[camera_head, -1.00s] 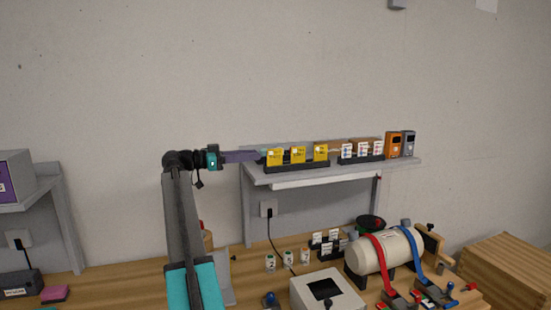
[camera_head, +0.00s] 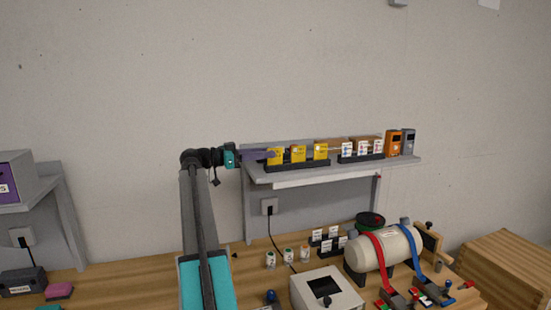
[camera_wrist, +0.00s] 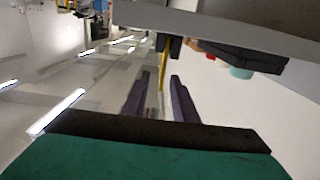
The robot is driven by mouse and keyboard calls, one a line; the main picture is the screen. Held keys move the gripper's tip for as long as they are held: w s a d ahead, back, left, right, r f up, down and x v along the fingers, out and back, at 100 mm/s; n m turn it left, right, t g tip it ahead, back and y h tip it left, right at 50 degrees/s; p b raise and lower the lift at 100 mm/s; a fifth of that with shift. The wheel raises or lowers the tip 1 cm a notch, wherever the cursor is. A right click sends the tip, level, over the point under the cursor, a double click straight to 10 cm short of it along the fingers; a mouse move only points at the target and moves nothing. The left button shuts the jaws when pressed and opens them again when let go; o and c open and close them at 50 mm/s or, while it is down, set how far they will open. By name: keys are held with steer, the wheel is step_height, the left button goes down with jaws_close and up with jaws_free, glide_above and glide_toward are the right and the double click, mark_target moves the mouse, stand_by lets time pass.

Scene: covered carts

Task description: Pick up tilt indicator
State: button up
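Three yellow cards stand upright in a black holder (camera_head: 300,165) on the wall shelf; the leftmost yellow card (camera_head: 277,158) is closest to my gripper (camera_head: 266,154). Which item is the tilt indicator I cannot tell for sure. My gripper reaches in level from the left, its purple fingers at the leftmost card. In the wrist view, my gripper (camera_wrist: 160,78) has its two fingers apart, and a yellow card (camera_wrist: 162,62) shows edge-on in the gap between their tips. White shows on both sides of the card, so the fingers do not visibly touch it.
White labelled cards (camera_head: 362,148) in another black holder, then an orange box (camera_head: 393,143) and a grey box (camera_head: 408,142), stand farther right on the shelf (camera_head: 330,173). Below, the bench holds a strapped cream tank (camera_head: 390,249) and a white device (camera_head: 338,284). Space above the shelf is clear.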

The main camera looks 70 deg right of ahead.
steer(key=shift+s+d+r+p, duration=0.25)
steer(key=shift+s+d+p, duration=0.3)
steer(key=shift+d, duration=0.1)
steer(key=shift+f+p+x, duration=0.2)
steer(key=shift+p+x, duration=0.25)
steer(key=shift+x, duration=0.65)
jaws_close()
